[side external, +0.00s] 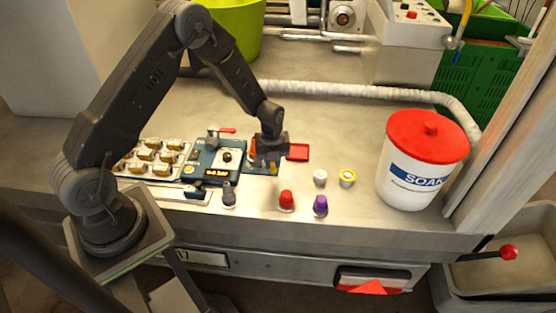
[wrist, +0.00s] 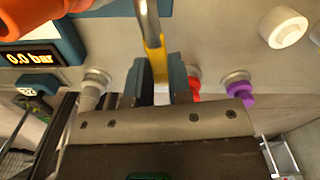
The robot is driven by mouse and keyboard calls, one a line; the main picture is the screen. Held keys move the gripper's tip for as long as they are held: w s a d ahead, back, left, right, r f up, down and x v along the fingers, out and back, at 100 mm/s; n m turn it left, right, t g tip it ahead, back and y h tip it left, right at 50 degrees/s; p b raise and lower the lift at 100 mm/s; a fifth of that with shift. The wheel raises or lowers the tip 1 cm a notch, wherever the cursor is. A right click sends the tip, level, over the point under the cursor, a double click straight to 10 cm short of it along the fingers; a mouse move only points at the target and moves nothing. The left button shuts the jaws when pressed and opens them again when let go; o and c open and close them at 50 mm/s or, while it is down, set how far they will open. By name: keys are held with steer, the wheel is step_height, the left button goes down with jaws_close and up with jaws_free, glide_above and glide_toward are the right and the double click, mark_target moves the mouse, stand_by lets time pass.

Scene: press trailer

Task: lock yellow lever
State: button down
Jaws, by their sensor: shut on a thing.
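The yellow lever (wrist: 154,48) is a yellow grip on a bent metal rod in the wrist view. In the wrist view its lower part runs in between the two fingers of my gripper (wrist: 163,75), which is shut on it. The lever's base is hidden in the side view by my gripper.
Red (side external: 286,200) and purple (side external: 320,205) knobs stand at the front, with a grey knob (side external: 229,195) to their left. A red-lidded SOAK bucket (side external: 420,165) stands farther right. A readout (wrist: 30,57) shows 0.0 bar.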

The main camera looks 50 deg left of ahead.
steer(key=shift+s+a+m, duration=0.4)
steer(key=shift+s+m, duration=0.15)
steer(key=shift+m, duration=0.65)
steer(key=c, duration=1)
jaws_free()
steer(key=shift+c, duration=0.2)
step_height(320, 180, up, 14)
